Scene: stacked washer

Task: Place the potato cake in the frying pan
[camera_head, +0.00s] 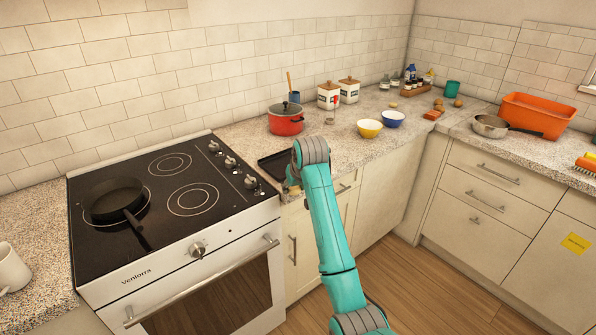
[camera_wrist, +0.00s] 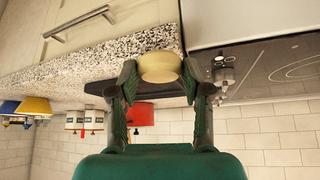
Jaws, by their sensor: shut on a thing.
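The potato cake (camera_wrist: 160,67) is a pale yellow round disc. In the wrist view it sits between the two fingertips of my gripper (camera_wrist: 161,82), which is shut on it. In the head view my gripper is mostly hidden behind my teal arm, at the counter's front edge just right of the stove. The black frying pan (camera_head: 116,197) rests on the left part of the stove's black glass top (camera_head: 190,170), its handle pointing toward the front. The pan looks empty. It is well left of my gripper and does not show in the wrist view.
A dark flat tray (camera_head: 273,164) lies on the counter beside my gripper. A red pot (camera_head: 286,124), a yellow bowl (camera_head: 369,129) and a blue bowl (camera_head: 392,119) stand farther back. Stove knobs (camera_head: 231,162) line the cooktop's right side. A white mug (camera_head: 12,270) stands at left.

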